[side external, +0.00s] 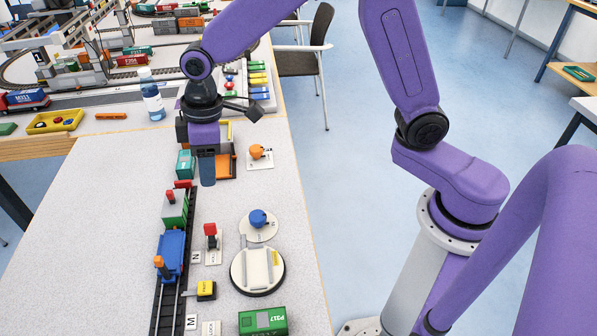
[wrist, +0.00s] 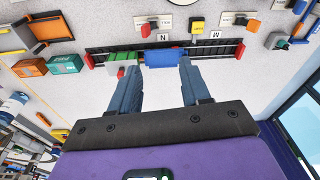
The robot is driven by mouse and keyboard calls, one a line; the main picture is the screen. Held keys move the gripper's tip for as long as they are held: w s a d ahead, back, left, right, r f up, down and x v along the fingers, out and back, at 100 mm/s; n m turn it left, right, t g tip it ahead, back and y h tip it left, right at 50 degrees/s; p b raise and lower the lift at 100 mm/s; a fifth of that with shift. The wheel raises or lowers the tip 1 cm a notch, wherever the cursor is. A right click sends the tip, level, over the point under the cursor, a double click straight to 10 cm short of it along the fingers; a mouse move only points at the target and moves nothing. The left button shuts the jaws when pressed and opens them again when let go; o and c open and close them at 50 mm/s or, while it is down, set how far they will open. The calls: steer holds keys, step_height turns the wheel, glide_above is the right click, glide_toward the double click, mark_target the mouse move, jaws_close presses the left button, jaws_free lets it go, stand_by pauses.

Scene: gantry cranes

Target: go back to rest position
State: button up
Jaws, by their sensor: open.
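My gripper (wrist: 155,80) is open and empty, with its two blue-grey fingers spread apart in the wrist view. In the side view my gripper (side external: 207,180) hangs over the table beside the far end of the short black track (side external: 168,310). On this track stand a blue wagon (side external: 171,256) and a green wagon (side external: 174,212). The blue wagon (wrist: 164,58) and green wagon (wrist: 122,58) also show beyond the fingers in the wrist view. The fingers appear to touch neither wagon.
A round turntable (side external: 258,270), a red-knobbed lever (side external: 211,240) and a green P317 container (side external: 262,321) lie right of the track. A teal container (side external: 185,163) stands beside my gripper. A bottle (side external: 152,95) and gantry cranes stand farther back. The table's left part is clear.

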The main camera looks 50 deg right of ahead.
steer(key=s+d+r+n, duration=0.1)
steer(key=s+d, duration=0.7)
steer(key=s, duration=0.5)
steer(key=s+d+r+n, duration=0.1)
steer(key=s+d, duration=0.8)
steer(key=s, duration=0.4)
steer(key=shift+s+d+r+h, duration=0.15)
steer(key=shift+r+h, duration=0.25)
